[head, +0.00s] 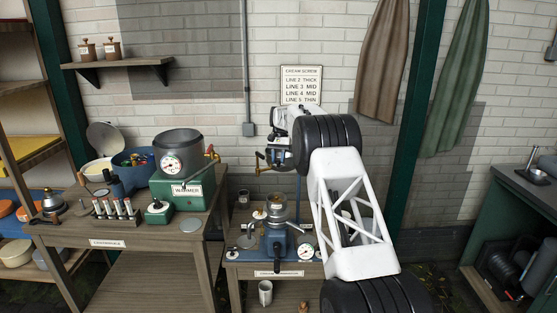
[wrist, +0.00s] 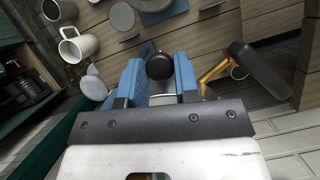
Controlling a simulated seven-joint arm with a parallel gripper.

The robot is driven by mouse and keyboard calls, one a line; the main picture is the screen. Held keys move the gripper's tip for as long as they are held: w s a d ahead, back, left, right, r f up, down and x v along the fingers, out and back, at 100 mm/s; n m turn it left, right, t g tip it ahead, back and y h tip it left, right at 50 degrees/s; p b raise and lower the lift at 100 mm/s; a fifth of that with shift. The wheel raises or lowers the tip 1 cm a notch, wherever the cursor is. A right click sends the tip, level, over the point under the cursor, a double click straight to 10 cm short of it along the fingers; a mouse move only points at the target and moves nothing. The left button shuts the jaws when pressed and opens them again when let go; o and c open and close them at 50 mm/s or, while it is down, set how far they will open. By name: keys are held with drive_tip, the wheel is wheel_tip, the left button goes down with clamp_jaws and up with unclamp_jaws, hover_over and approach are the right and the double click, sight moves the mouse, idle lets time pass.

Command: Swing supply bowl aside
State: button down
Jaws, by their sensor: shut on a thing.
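My gripper (wrist: 158,84) shows in the wrist view with its two blue fingers on either side of a round black knob (wrist: 159,66). It is shut on this knob, which I take to be the supply bowl's handle. The bowl's body cannot be made out; my arm covers much of that spot in the head view. There, a brass tap (head: 264,158) shows just left of my gripper (head: 283,152), above the separator (head: 277,212) on the right bench. A brass stem with a dark bar (wrist: 262,70) is right of the fingers in the wrist view.
The left bench holds the green warmer (head: 187,189) with a grey pot (head: 178,150), and a rack of tubes (head: 115,210). A pale mug (wrist: 78,45) shows in the wrist view. A green post (head: 405,130) stands right of my arm, with hanging cloths near it.

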drive_tip(key=c, duration=0.8)
unclamp_jaws()
drive_tip(key=shift+w, duration=0.1)
drive_tip(key=shift+c, duration=0.2)
drive_tip(key=shift+r, duration=0.1)
drive_tip(key=v, duration=0.7)
drive_tip(key=shift+r, duration=0.4)
drive_tip(key=shift+r, duration=0.1)
